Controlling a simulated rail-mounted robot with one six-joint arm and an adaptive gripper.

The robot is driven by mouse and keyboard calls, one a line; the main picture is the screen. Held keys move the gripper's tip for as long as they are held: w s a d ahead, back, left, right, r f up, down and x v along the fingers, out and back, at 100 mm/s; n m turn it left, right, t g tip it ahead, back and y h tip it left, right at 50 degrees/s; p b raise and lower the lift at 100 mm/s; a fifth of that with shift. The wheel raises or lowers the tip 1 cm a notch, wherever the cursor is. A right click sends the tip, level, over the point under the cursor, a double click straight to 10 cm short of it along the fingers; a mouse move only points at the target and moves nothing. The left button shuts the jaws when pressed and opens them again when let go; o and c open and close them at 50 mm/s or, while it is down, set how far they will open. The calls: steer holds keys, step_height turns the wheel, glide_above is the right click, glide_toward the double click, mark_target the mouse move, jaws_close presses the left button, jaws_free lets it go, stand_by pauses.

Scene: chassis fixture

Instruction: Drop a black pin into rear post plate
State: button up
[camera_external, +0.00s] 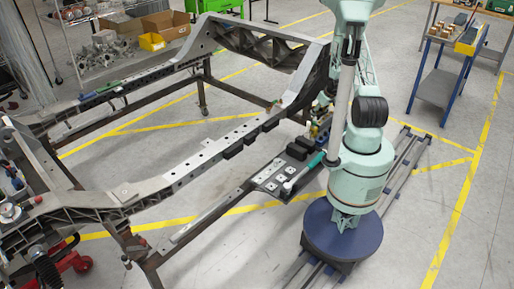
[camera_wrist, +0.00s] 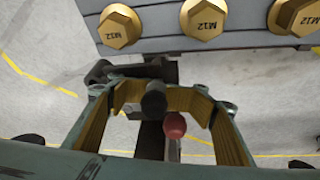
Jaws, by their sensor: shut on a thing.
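In the wrist view my gripper (camera_wrist: 165,108) has its two gold-padded fingers closed in around a black pin (camera_wrist: 153,100), which I see by its dark rounded end. A red rounded end (camera_wrist: 175,125) shows just right of it, also between the fingers; whether it touches them I cannot tell. The lower part of the pin is hidden. In the external view my gripper is mostly hidden by my arm, beside the right end of the chassis frame (camera_external: 215,148). I cannot tell which part is the rear post plate.
A grey block with several brass M12 hex heads (camera_wrist: 204,20) lies close above the fingers in the wrist view. A tray of parts (camera_external: 272,178) sits beside my base. A blue-legged bench (camera_external: 440,88) stands at the right. Open floor lies between.

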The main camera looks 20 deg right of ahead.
steer(key=shift+s+f, duration=0.65)
steer(key=shift+s, duration=0.3)
steer(key=o, duration=1.4)
steer(key=shift+d, duration=0.3)
steer(key=o, duration=0.7)
steer(key=shift+w+r, duration=0.15)
steer(key=shift+w, duration=0.15)
steer(key=shift+w+a, duration=0.1)
steer(key=shift+r, duration=0.1)
steer(key=shift+a, duration=0.1)
steer(key=c, duration=1.3)
steer(key=shift+w, duration=0.1)
steer(key=shift+r, duration=0.1)
